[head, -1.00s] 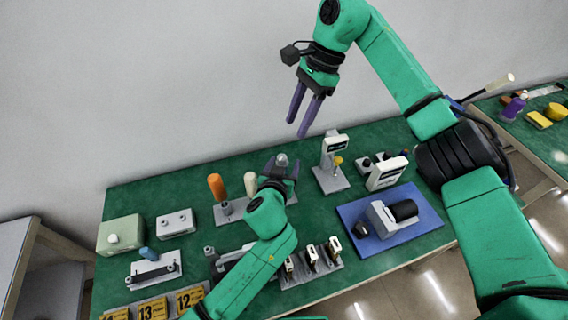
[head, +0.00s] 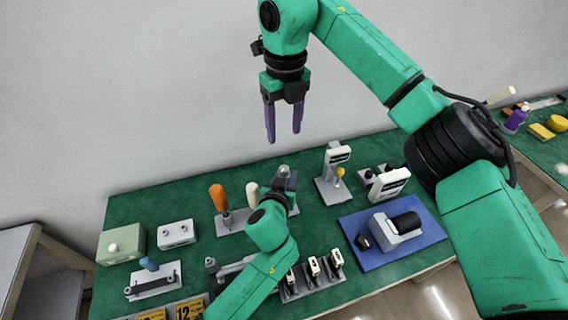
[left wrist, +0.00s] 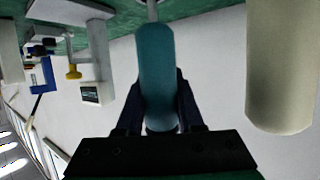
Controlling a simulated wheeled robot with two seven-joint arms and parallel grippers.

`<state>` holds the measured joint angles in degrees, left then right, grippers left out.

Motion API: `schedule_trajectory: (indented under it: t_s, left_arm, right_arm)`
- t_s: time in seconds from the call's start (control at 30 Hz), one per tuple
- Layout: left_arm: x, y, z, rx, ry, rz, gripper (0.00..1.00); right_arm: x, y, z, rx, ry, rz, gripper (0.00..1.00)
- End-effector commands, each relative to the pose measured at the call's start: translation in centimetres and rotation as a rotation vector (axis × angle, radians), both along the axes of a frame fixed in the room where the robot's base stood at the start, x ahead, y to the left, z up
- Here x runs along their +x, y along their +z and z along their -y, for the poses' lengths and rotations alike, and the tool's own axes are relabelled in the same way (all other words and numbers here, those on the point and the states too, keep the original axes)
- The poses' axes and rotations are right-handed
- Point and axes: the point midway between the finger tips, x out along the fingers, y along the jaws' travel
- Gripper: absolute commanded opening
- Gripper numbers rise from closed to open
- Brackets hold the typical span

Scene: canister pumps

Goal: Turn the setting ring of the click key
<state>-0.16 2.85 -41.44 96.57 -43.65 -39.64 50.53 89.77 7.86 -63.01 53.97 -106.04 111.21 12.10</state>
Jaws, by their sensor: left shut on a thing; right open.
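My left gripper (head: 284,182) is at the right end of a grey rack of upright handles. In the left wrist view its fingers (left wrist: 158,105) are shut on a teal handle (left wrist: 157,62), one finger on each side. The head view mostly hides that handle behind the gripper. A cream handle (head: 252,192) and an orange handle (head: 218,197) stand to its left; the cream one also shows in the left wrist view (left wrist: 285,70). I cannot tell which tool is the click key, and no setting ring shows clearly. My right gripper (head: 284,138) is open, empty, pointing down above the bench's back edge.
The green bench (head: 185,205) also holds a gauge stand (head: 333,170), a blue mat (head: 425,230) with a motor-like unit, a grey block (head: 177,232), a green box (head: 121,243) and a blue-knobbed fixture (head: 152,279). My left arm covers part of the middle front.

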Motion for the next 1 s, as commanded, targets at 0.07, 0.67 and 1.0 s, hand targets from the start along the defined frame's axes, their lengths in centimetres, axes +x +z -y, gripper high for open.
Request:
schedule_trajectory:
  t_s: [0.07, 0.67, 1.0]
  left_arm:
    - [0.0, -0.1, 0.0, 0.000, 0.000, -0.001, 0.00]
    - [0.0, 0.0, 0.0, 0.000, 0.000, -0.001, 0.00]
    - [0.0, 0.0, 0.0, 0.000, 0.000, -0.001, 0.00]
  right_arm:
    - [0.0, 0.0, -0.1, -0.011, -0.055, 0.007, 0.61]
    - [-0.1, -11.4, -0.1, -0.011, -0.070, 0.005, 0.61]
    - [-0.1, -11.9, 0.0, -0.012, -0.070, 0.007, 0.46]
